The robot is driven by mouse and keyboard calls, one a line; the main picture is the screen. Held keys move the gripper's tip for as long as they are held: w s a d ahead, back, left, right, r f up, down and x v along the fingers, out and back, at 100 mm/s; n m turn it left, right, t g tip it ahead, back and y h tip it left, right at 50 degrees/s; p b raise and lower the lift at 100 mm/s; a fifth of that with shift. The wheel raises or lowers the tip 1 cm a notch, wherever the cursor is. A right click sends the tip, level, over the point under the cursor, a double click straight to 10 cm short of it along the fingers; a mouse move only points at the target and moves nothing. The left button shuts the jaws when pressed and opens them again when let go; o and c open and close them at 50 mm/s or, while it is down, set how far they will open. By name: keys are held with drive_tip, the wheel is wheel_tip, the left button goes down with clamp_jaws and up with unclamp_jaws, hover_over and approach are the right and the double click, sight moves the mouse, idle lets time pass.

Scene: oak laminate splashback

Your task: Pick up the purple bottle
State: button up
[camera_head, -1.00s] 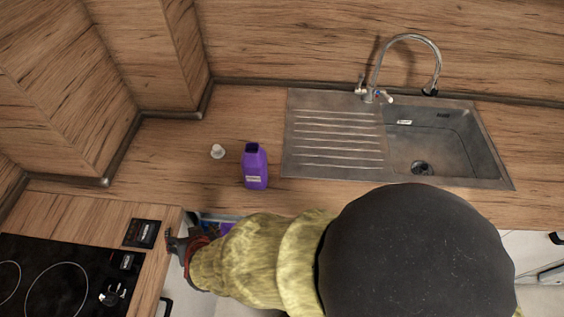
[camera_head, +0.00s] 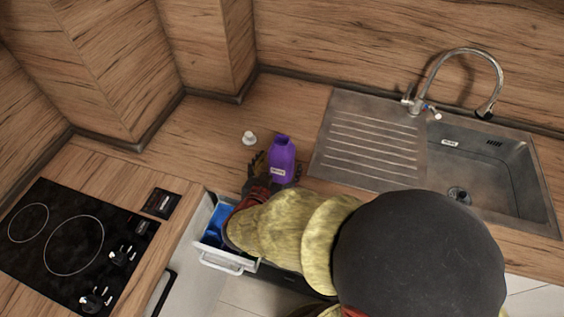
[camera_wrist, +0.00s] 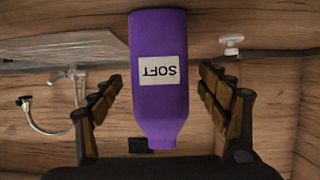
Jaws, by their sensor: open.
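The purple bottle (camera_head: 282,160) stands upright on the wooden counter, left of the sink's drainboard. My gripper (camera_head: 258,164) is at the bottle's left side in the head view, partly hidden by my arm. In the wrist view the bottle (camera_wrist: 158,75) appears upside down, with a white label reading SOFT. It lies between the two open fingers of my gripper (camera_wrist: 163,92), with a visible gap on each side. Whether the fingertips reach past the bottle is hard to tell.
A small white knob-like object (camera_head: 249,138) stands on the counter behind the bottle. A metal sink (camera_head: 375,150) with a tap is at the right, a black cooktop (camera_head: 75,240) at the left. An open drawer (camera_head: 228,262) with blue contents is below the counter edge.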

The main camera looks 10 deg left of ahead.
drive_tip(key=shift+b+x, duration=0.3)
drive_tip(key=shift+x, duration=1.1)
drive_tip(key=shift+c, duration=1.4)
drive_tip(key=c, duration=1.5)
drive_tip(key=shift+c, duration=0.2)
